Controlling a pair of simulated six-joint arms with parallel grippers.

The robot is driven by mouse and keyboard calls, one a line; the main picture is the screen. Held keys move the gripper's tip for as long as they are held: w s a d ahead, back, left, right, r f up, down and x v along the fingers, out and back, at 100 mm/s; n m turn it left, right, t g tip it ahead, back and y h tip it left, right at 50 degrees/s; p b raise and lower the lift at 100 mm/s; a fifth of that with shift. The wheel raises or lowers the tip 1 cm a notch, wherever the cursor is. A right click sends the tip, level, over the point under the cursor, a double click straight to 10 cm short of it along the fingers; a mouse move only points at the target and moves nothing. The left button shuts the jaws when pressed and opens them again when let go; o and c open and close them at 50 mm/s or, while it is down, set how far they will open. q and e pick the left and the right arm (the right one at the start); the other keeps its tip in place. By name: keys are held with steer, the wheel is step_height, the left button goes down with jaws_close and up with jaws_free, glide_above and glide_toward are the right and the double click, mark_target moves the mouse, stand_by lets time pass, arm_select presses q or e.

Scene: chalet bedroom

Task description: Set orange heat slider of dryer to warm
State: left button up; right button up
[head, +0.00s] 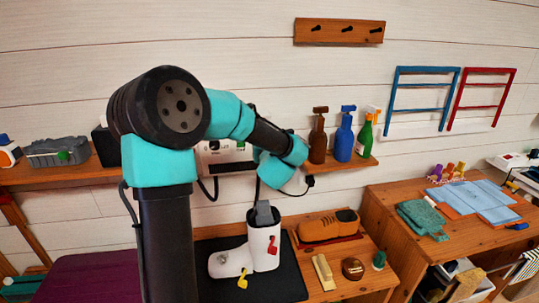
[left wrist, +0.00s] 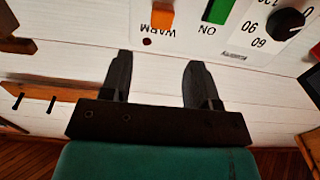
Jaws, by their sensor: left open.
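The dryer is a white control panel (head: 228,152) on the wall shelf in the head view, partly hidden behind my left arm. In the left wrist view its panel (left wrist: 237,40) fills the top edge, with lettering upside down. The orange heat slider (left wrist: 162,17) sits just above the printed word WARM, cut by the frame's top. A green switch (left wrist: 217,10) marked ON and a black dial (left wrist: 286,22) lie to its right. My left gripper (left wrist: 157,65) is open and empty, its fingertips below the slider and switch in the picture. Contact cannot be told.
Brown, blue and green bottles (head: 344,135) stand on the shelf (head: 345,165) right of the dryer. A grey case (head: 58,152) is on the left shelf. Dark cables hang below the dryer.

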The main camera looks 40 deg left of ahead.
arm_select(q)
steer(key=v, duration=0.8)
steer(key=shift+s+d, duration=0.25)
steer(key=shift+d, duration=0.05)
steer(key=w+d+f+m+h, duration=0.2)
steer(key=d+f+h, duration=0.25)
steer(key=f, duration=0.45)
steer(key=w+d+f+m+h, duration=0.25)
steer(key=d+f+h, duration=0.2)
steer(key=f, duration=0.55)
steer(key=w+d+f+m+h, duration=0.1)
steer(key=d+f+m+h, duration=0.2)
steer(key=d+f, duration=0.45)
steer(key=s+d+f+m+g+h, duration=0.1)
steer(key=s+d+f+g+h, duration=0.2)
steer(key=s+d+f, duration=0.3)
steer(key=s+d+f+m+g+h, duration=0.1)
steer(key=s+d+f+g+h, duration=0.3)
steer(key=s+f, duration=0.7)
step_height(320, 180, down, 5)
steer(key=shift+s+d+f+g, duration=0.1)
steer(key=shift+s+d+g, duration=0.2)
steer(key=shift+d+g, duration=0.8)
